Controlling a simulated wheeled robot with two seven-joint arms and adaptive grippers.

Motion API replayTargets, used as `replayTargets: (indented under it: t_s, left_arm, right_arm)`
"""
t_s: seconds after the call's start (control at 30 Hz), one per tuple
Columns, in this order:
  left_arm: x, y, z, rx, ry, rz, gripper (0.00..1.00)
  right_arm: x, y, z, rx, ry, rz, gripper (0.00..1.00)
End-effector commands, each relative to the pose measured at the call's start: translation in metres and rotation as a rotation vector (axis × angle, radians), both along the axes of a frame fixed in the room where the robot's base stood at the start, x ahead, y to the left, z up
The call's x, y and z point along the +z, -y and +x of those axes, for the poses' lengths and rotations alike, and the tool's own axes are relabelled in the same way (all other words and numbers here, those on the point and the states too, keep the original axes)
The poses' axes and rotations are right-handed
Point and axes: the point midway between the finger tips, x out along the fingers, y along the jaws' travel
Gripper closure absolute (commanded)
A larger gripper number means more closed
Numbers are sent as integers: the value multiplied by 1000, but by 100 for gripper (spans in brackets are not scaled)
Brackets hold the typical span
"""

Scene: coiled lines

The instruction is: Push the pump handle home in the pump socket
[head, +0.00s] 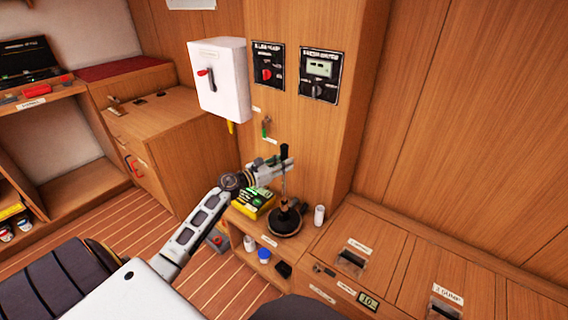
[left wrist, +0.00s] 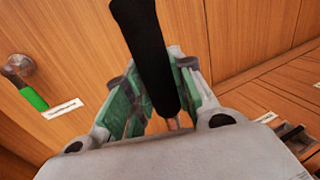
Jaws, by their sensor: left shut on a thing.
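The pump handle (head: 285,151) is an upright lever with a black grip and a thin metal rod. In the left wrist view the black grip (left wrist: 146,50) rises, tilted, between the two green-padded fingers. The rod runs down to the pump socket (head: 286,217), a brown and black fitting on a round dark base on the low shelf top. Whether the rod's lower end is fully seated is too small to tell. My right gripper is out of view.
A green and yellow box (head: 252,206) stands left of the pump, close under my left arm. A white cup (head: 319,215) stands just right of the pump. A green-handled valve (head: 266,127) and a white switch box (head: 218,80) are on the wall behind.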

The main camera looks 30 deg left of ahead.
Motion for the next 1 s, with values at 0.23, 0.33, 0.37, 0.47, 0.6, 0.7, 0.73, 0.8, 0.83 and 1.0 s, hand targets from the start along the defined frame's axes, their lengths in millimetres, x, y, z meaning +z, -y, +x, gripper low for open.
replayTargets:
  t_s: [0.23, 0.33, 0.37, 0.47, 0.6, 0.7, 0.73, 0.8, 0.83, 1.0]
  left_arm:
    - [1, 0, 0, 0, 1, 0, 65]
    - [1, 0, 0, 0, 1, 0, 52]
    - [1, 0, 0, 0, 1, 0, 50]
    - [1, 0, 0, 0, 1, 0, 50]
    - [0, 0, 0, 0, -1, 0, 48]
    - [0, 0, 0, 0, -1, 0, 35]
    - [0, 0, 0, 0, -1, 0, 32]
    - [0, 0, 0, 0, 0, 0, 32]
    - [0, 0, 0, 0, 0, 0, 32]
    - [0, 0, 0, 0, 0, 0, 32]
  right_arm:
    - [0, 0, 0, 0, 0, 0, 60]
    - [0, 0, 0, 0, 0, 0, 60]
    - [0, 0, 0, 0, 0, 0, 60]
    - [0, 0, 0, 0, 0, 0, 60]
    - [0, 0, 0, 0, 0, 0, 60]
    - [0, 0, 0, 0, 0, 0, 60]
    - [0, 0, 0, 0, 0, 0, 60]
    - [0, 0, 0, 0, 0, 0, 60]
    - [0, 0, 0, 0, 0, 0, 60]
    - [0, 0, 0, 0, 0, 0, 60]
